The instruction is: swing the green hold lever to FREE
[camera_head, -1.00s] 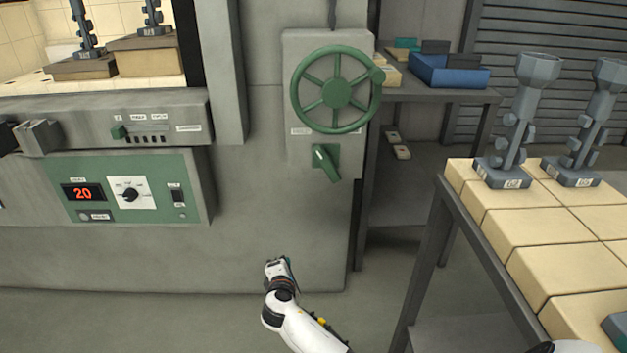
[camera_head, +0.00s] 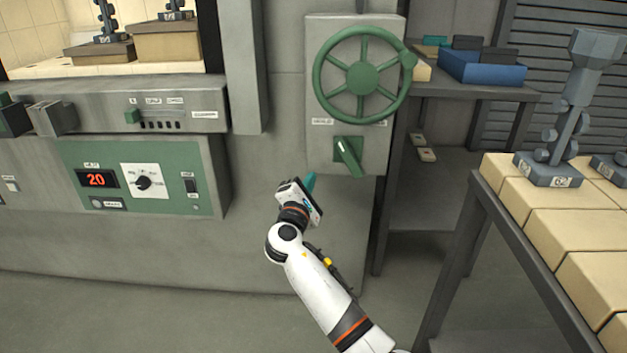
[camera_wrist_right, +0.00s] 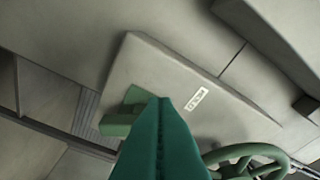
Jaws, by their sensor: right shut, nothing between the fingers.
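The green hold lever (camera_head: 348,156) sits on a grey panel below the green handwheel (camera_head: 361,78). Its handle slants from upper left to lower right. In the right wrist view the lever (camera_wrist_right: 122,118) is partly hidden behind my fingers, and a small label plate (camera_wrist_right: 197,98) shows beside it. My right gripper (camera_head: 310,181) is to the left of the lever and a little below it, shut and empty, apart from it in the head view. In the right wrist view the closed teal fingers (camera_wrist_right: 160,135) point toward the panel. My left gripper is not in view.
The handwheel's rim (camera_wrist_right: 245,160) is close to the right fingers in the wrist view. A control panel with a "20" display (camera_head: 97,179) is at left. A table of cream blocks (camera_head: 567,230) with dark fixtures stands at right; a blue tray (camera_head: 482,67) lies on the shelf behind.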

